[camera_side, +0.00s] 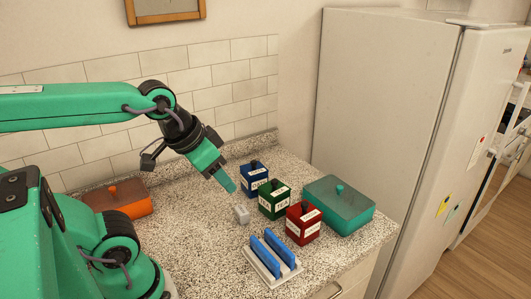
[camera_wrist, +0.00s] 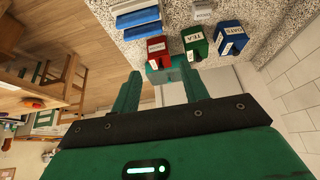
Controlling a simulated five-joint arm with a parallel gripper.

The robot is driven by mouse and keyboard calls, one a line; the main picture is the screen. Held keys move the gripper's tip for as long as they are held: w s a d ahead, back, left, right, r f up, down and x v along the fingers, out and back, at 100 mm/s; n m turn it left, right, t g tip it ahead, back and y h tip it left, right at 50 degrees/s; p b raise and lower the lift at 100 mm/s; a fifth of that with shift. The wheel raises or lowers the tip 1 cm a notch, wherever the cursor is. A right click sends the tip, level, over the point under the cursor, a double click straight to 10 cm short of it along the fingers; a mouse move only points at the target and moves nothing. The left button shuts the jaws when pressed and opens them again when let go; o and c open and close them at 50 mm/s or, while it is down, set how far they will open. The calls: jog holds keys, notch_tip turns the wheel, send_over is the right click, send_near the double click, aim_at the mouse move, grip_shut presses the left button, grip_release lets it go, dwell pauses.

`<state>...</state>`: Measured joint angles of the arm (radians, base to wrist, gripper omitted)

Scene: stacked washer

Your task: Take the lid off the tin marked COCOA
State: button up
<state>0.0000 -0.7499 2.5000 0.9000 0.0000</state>
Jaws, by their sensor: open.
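Three tins with dark-knobbed lids stand in a row on the speckled counter. The blue tin (camera_side: 255,181) is farthest back, the green tin (camera_side: 274,202) marked TEA is in the middle, and the red tin (camera_side: 303,225) is nearest the front. The red tin's label is too small to read surely; neither other label clearly reads COCOA. In the wrist view the red tin (camera_wrist: 157,48), green tin (camera_wrist: 195,44) and blue tin (camera_wrist: 229,38) lie beyond the fingers. My gripper (camera_side: 229,183) is open and empty, above and left of the tins; its fingers also show in the wrist view (camera_wrist: 162,86).
A teal lidded box (camera_side: 350,213) stands close right of the tins. A blue-barred rack (camera_side: 272,258) is in front, and a small grey block (camera_side: 241,214) lies left of them. An orange-lidded box (camera_side: 120,199) is at the back left. The tiled wall and fridge (camera_side: 385,95) bound the counter.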

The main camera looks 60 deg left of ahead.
jog(key=shift+w+r, duration=0.1)
jog(key=shift+w, duration=0.05)
jog(key=m+g, duration=0.5)
jog(key=m, duration=0.2)
send_over(305, 203)
jog(key=f, duration=0.6)
jog(key=shift+s+a+f, duration=0.15)
jog(key=shift+s+f, duration=0.1)
jog(key=shift+f, duration=0.05)
jog(key=shift+w+f+g, duration=0.3)
jog(key=shift+w, duration=0.05)
jog(key=shift+f, duration=1.3)
